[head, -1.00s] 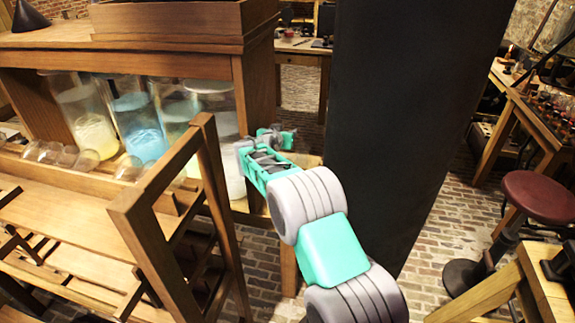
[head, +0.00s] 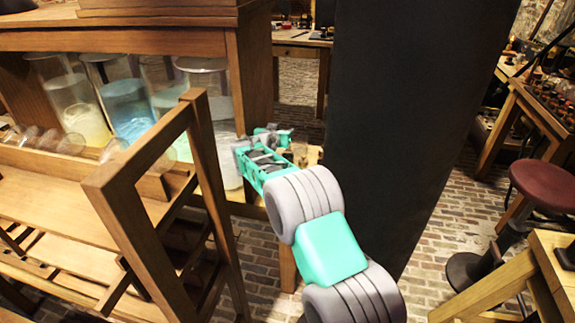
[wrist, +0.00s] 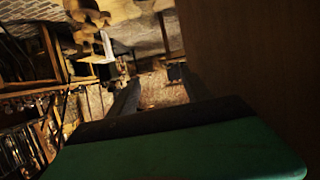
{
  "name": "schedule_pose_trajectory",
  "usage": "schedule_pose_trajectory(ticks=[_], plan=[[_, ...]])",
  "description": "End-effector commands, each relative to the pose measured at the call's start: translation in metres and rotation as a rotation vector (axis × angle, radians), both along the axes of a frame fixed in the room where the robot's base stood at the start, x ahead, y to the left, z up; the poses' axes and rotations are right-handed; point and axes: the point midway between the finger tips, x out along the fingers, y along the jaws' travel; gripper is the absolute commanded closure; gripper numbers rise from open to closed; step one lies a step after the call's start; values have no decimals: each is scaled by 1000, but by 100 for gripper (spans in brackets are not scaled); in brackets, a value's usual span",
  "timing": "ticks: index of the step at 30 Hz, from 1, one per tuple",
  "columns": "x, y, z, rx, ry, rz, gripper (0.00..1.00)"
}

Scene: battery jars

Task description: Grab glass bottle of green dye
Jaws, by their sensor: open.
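Several large glass jars stand in a row on a wooden shelf at the left of the head view. One holds pale yellow liquid (head: 86,123) and one holds light blue liquid (head: 130,108). The third jar (head: 163,80) looks faintly green, but a wooden frame hides much of it. A fourth, whitish jar (head: 214,88) stands at the right end. My gripper (head: 283,138) is open and empty, to the right of the jars and apart from them. In the dark wrist view, the open fingers (wrist: 160,92) have no jar between them.
A wooden rack's upright frame (head: 140,160) stands in front of the jars. A dark pillar (head: 415,110) rises right of my arm. A red stool (head: 545,190) and a workbench (head: 545,275) are at the right. Brick floor (head: 440,225) lies open between.

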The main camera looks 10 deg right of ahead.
Motion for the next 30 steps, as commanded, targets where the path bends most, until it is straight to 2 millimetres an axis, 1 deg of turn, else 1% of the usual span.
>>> schedule_pose_trajectory(ticks=[1, 5, 9, 12, 15, 19, 28, 30], plan=[[0, 0, -20, 0, 0, 0, 42], [0, 0, -57, 0, 1, 0, 42], [0, 0, -110, 0, 1, 0, 42], [0, 0, -136, 0, 0, 0, 42], [0, 0, -150, 0, -1, 0, 42], [3, -1, -157, 0, -1, -1, 42], [31, -15, -165, 1, 0, -1, 42], [41, -19, -168, 0, 0, -2, 42]])
